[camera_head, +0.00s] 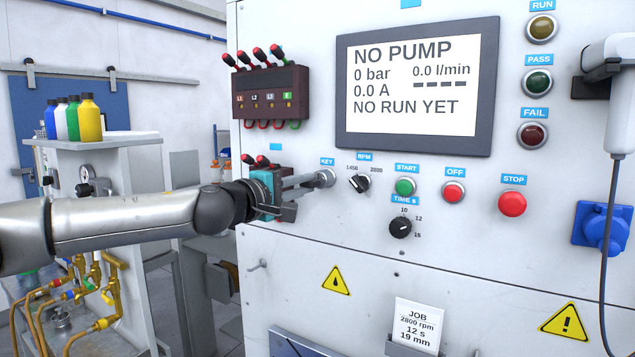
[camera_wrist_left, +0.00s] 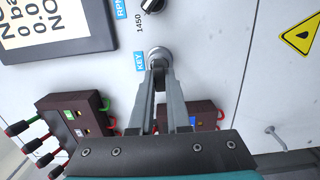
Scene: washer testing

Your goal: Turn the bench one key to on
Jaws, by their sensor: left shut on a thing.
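The key switch (camera_head: 326,177) is on the white panel below the blue KEY label (camera_head: 327,161), left of the RPM knob. My left gripper (camera_head: 312,181) reaches in from the left with its fingers at the switch, shut on the key. In the left wrist view the key switch (camera_wrist_left: 160,56) is a round metal collar, and the gripper's fingertips (camera_wrist_left: 160,68) meet at it. The key itself is mostly hidden between the fingers, so its angle cannot be told. The screen (camera_head: 415,85) reads NO PUMP, 0 bar, NO RUN YET. My right gripper is not in view.
Right of the key are the RPM knob (camera_head: 359,183), green START button (camera_head: 405,187), time knob (camera_head: 400,228), red OFF button (camera_head: 453,192) and STOP button (camera_head: 512,204). A socket block with red plugs (camera_head: 270,92) is above left. A job card (camera_head: 416,325) is below.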

